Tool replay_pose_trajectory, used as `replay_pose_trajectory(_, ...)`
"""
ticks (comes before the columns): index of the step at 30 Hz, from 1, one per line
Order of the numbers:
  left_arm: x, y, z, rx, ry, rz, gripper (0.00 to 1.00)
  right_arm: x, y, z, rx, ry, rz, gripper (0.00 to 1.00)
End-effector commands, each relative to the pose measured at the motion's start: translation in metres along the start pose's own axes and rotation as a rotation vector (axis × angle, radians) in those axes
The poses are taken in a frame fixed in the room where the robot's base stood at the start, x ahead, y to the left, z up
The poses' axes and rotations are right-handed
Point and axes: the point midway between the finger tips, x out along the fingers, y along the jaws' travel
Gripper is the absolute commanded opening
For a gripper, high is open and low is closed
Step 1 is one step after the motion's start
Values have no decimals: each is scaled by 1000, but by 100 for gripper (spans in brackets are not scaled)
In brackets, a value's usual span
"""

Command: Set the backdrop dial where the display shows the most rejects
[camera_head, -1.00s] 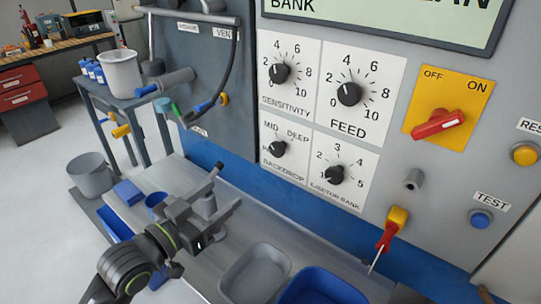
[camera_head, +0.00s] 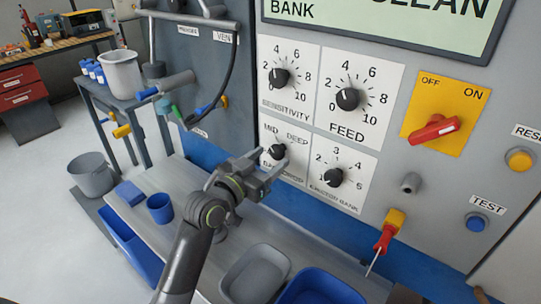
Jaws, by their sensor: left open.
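The backdrop dial (camera_head: 277,152) is a black knob on a white plate, lower left of the dial group, with MID and DEEP marked above it. My left gripper (camera_head: 272,165) is open just in front of the dial's lower part and hides part of its label. I cannot tell whether the fingers touch the knob. The display (camera_head: 385,28) is a pale green screen at the top, cut off by the frame; only "BANK" and part of "CLEAN" show, and no reject count is readable. My right gripper is not in view.
Close by are the sensitivity dial (camera_head: 279,78), feed dial (camera_head: 348,98) and ejector bank dial (camera_head: 333,177). A red switch (camera_head: 435,128) and a red-yellow screwdriver (camera_head: 389,232) are at right. A grey tray (camera_head: 255,272) and blue bin (camera_head: 318,290) stand below.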

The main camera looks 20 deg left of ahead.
Motion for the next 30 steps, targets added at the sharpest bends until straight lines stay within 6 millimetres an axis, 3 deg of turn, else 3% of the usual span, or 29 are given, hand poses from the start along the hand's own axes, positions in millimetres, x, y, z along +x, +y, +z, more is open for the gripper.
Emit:
replay_pose_trajectory(6,12,0,-1,0,1,0,59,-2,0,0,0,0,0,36)
replay_pose_trajectory(14,13,0,0,0,1,0,59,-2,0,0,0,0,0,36)
replay_pose_trajectory(24,13,0,0,0,0,-1,16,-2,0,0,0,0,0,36)
replay_pose_trajectory(30,13,0,0,-11,0,-1,15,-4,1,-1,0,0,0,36)
